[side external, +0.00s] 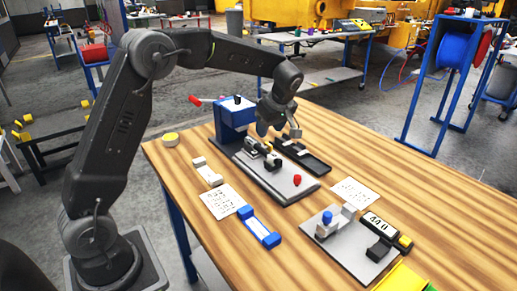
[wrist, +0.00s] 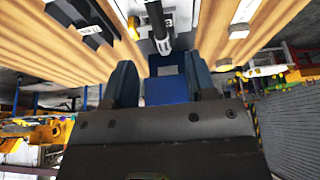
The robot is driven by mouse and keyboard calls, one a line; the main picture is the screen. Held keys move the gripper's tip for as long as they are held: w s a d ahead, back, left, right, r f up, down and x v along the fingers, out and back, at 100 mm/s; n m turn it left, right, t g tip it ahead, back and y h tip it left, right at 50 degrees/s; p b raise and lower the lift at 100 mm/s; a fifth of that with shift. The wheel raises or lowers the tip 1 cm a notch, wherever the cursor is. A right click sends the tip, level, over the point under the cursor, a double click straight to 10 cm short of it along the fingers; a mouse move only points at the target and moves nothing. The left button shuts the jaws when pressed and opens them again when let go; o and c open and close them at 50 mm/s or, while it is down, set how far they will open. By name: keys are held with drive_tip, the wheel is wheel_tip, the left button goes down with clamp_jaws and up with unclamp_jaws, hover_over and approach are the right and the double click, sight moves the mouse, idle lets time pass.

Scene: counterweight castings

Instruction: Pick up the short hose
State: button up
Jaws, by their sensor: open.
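I cannot make out the short hose for sure. A dark tray (side external: 317,164) lies just beyond the grey fixture plate (side external: 284,190), with a small grey piece at its near-left end. In the wrist view the dark tray (wrist: 80,18) is at the upper left, with a white label. A dark rod-like part (wrist: 157,22) with a pale end is at the top middle; whether it is hose or clamp is unclear. My gripper (side external: 279,131) is open, above the table beside the blue press (side external: 233,112). Its fingers (wrist: 160,72) stand apart in the wrist view with nothing visibly held.
Clamp parts and a red knob (side external: 297,180) stand on the fixture plate. A blue-ended bar (side external: 259,228), a white-ended bar (side external: 207,171) and paper sheets lie nearer. A second plate (side external: 352,253) with a blue knob and a display (side external: 386,231) are at front right. The right tabletop is clear.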

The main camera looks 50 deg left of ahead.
sight(263, 149)
drive_tip(key=x, duration=0.9)
drive_tip(key=shift+w+f, duration=0.15)
drive_tip(key=shift+f, duration=0.2)
drive_tip(key=shift+c, duration=0.4)
clamp_jaws()
